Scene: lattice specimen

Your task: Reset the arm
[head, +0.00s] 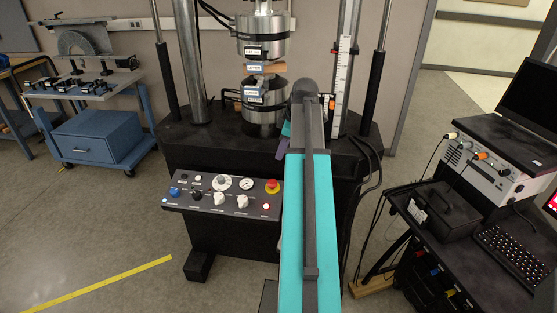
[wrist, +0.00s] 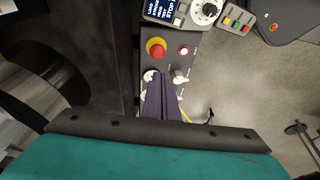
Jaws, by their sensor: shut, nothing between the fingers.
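My arm (head: 308,210), teal with a dark grey spine, reaches from the bottom of the head view toward the testing machine. My gripper (head: 282,149) shows as a small purple part left of the arm's far end, partly hidden by the arm. In the wrist view, my gripper's two dark purple fingers (wrist: 162,78) lie together, shut and empty. They appear over the grey control panel (wrist: 178,60), near its white knobs. Whether they touch the panel cannot be told. A tan piece (head: 272,68) shows between the machine's upper grip (head: 262,35) and lower grip (head: 264,95).
The control panel (head: 228,197) carries a red stop button (head: 272,186). A blue tool cart (head: 95,135) stands left. A dark bench (head: 470,235) with a monitor, instrument and keyboard stands right. Cables hang right of the machine. Floor is open at lower left, past a yellow line (head: 97,286).

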